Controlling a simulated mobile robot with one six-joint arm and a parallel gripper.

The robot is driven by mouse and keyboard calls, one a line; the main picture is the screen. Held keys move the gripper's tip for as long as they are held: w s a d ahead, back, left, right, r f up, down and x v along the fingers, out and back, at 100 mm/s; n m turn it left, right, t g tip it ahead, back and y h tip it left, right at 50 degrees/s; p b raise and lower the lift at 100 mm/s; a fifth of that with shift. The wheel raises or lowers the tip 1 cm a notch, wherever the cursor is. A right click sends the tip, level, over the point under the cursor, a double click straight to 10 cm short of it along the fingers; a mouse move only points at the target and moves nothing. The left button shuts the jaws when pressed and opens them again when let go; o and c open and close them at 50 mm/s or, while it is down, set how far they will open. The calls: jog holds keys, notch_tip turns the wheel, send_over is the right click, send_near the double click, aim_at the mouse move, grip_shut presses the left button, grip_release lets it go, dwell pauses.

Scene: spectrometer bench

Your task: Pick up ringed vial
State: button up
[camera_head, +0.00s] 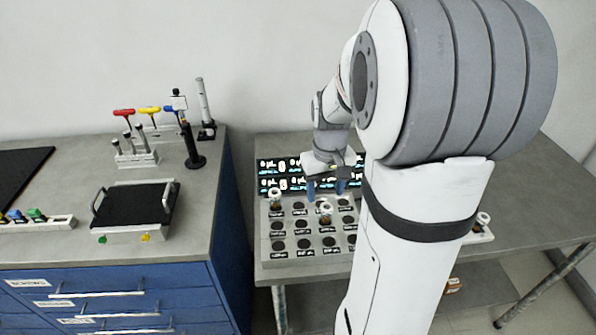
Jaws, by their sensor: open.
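A small vial (326,211) with a pale cap and brownish body stands upright in the rack (292,257). A similar vial (275,199) stands at the rack's back left corner. Another vial (482,222) stands at the right, partly behind my arm. At this size I cannot tell which vial carries a ring. My gripper (325,189) points down over the back part of the rack, its two blue fingers apart with no vial visible between them. The middle vial appears just below and in front of the fingers. My arm hides the rack's right side.
A display (270,175) with lit text stands behind the rack, close to my gripper. On the left bench are a black-topped tray with handles (135,205), a tool holder (137,159) and a dark upright stand (192,150). The grey table's right side (540,205) looks clear.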

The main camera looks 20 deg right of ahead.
aim_at(327, 206)
jog(key=shift+w+d+f, duration=0.15)
jog(key=shift+w+d, duration=0.1)
jog(key=shift+d, duration=0.15)
jog(key=shift+f, duration=0.35)
notch_tip(327, 206, down, 7)
jog(key=shift+p, duration=0.7)
jog(key=shift+s, duration=0.1)
jog(key=shift+c, duration=0.2)
jog(key=c, duration=1)
jog(key=shift+r, duration=0.15)
